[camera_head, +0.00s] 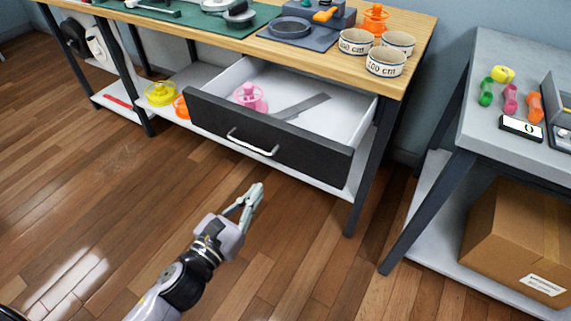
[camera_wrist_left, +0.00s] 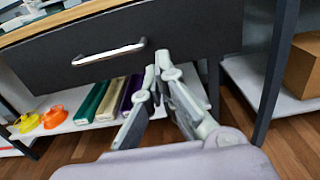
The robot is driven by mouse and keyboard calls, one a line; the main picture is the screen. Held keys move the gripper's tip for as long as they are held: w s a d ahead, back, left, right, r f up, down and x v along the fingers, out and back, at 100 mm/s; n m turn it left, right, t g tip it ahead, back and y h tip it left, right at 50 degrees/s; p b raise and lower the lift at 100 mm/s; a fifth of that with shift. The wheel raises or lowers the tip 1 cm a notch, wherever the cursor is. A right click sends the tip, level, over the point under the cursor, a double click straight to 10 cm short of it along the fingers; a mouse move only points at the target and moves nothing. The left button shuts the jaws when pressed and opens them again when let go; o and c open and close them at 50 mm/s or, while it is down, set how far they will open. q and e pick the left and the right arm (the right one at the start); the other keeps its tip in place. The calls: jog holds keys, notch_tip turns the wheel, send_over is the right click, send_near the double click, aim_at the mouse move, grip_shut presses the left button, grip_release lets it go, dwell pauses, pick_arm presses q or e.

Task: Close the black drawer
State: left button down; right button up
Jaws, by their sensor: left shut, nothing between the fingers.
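The black drawer (camera_head: 268,136) is pulled out from under the wooden workbench top. Its white inside shows, holding a pink spool (camera_head: 250,97) and a grey flat strip (camera_head: 302,106). A silver handle (camera_head: 252,143) is on its front. My left gripper (camera_head: 256,191) is shut and empty, in front of and below the drawer front, apart from the handle in the head view. In the left wrist view the fingertips (camera_wrist_left: 158,66) overlap the lower part of the drawer front (camera_wrist_left: 190,35), right of the handle (camera_wrist_left: 108,54). Whether they touch it I cannot tell. My right gripper is not in view.
A lower shelf (camera_wrist_left: 65,123) holds coloured rolls and spools. A grey table (camera_head: 500,70) stands right, with a cardboard box (camera_head: 520,235) below. Floor in front is clear.

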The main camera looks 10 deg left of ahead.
aim_at(288, 152)
pick_arm(q)
jog(key=x, duration=1.1)
jog(key=shift+w+f, duration=0.1)
jog(key=shift+w, duration=0.15)
jog(key=shift+w+d, duration=0.2)
jog(key=shift+w, duration=0.25)
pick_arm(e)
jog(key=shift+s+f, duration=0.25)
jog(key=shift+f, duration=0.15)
